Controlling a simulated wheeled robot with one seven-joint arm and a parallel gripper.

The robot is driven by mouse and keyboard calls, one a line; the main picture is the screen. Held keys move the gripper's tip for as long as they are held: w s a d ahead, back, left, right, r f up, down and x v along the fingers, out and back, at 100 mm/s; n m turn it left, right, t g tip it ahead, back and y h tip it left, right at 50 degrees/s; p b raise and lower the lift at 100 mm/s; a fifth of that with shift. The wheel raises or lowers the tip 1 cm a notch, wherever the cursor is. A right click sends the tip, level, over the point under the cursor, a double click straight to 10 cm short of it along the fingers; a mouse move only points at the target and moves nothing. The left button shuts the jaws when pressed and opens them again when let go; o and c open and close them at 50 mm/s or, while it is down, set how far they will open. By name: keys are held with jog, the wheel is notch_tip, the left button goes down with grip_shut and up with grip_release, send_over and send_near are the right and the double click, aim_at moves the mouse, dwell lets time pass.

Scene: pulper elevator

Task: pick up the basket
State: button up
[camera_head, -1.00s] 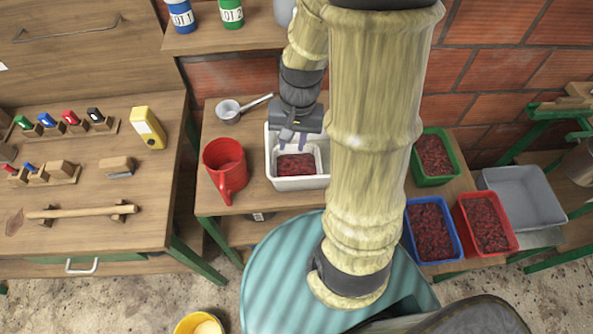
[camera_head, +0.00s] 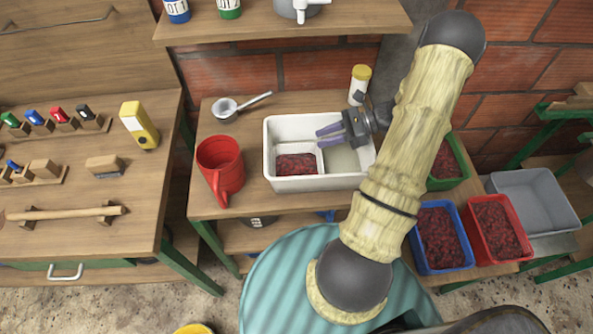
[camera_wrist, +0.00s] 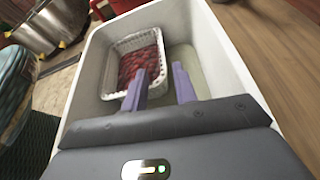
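The basket (camera_head: 297,148) is small and white, with dark red fruit in its bottom. It stands in the left part of a white basin (camera_head: 318,184). In the wrist view the basket (camera_wrist: 112,72) has a perforated wall and sits at the basin's far left. My gripper (camera_head: 320,137) comes in from the right, over the basin. Its two purple fingers are apart with nothing clearly between them. In the wrist view the left finger overlaps the basket's right side and the right finger is beyond it, over the water. I cannot tell whether either finger touches the basket.
A red mug (camera_head: 221,168) stands left of the basin, with a metal ladle (camera_head: 226,108) behind it. A yellow-capped bottle (camera_head: 358,84) is behind. Blue (camera_head: 437,236), red (camera_head: 495,227) and green (camera_head: 447,184) fruit trays are at right. A shelf (camera_head: 280,28) overhangs the back.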

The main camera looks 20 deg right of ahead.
aim_at(297, 168)
jog(key=shift+a, duration=0.1)
jog(key=shift+x, duration=1.05)
jog(key=x, duration=0.2)
jog(key=p+x, duration=0.1)
jog(key=x, duration=0.1)
jog(key=shift+w+a+r+p, duration=0.1)
jog(key=shift+w+a+p, duration=0.1)
jog(key=shift+a+p, duration=0.15)
jog(key=shift+w+a+f, duration=0.15)
jog(key=shift+a+f, duration=0.05)
jog(key=shift+a, duration=0.1)
jog(key=shift+d, duration=0.1)
grip_shut()
